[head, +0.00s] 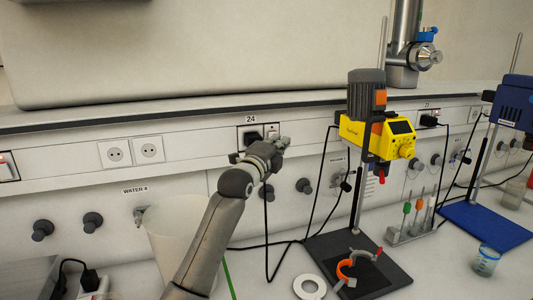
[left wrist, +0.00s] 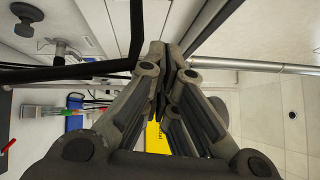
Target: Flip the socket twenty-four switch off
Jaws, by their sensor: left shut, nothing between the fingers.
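The socket labelled 24 (head: 243,132) is on the white wall panel near the middle of the head view. A black plug with a cable sits in it. I cannot tell whether the fingertips touch the panel. My right gripper is not in view.
A yellow and black stirrer (head: 377,138) on a black stand is right of my left arm. A white container (head: 170,235) stands behind the forearm. Black cables hang near the gripper. Grey knobs (head: 93,222) stick out of the lower panel.

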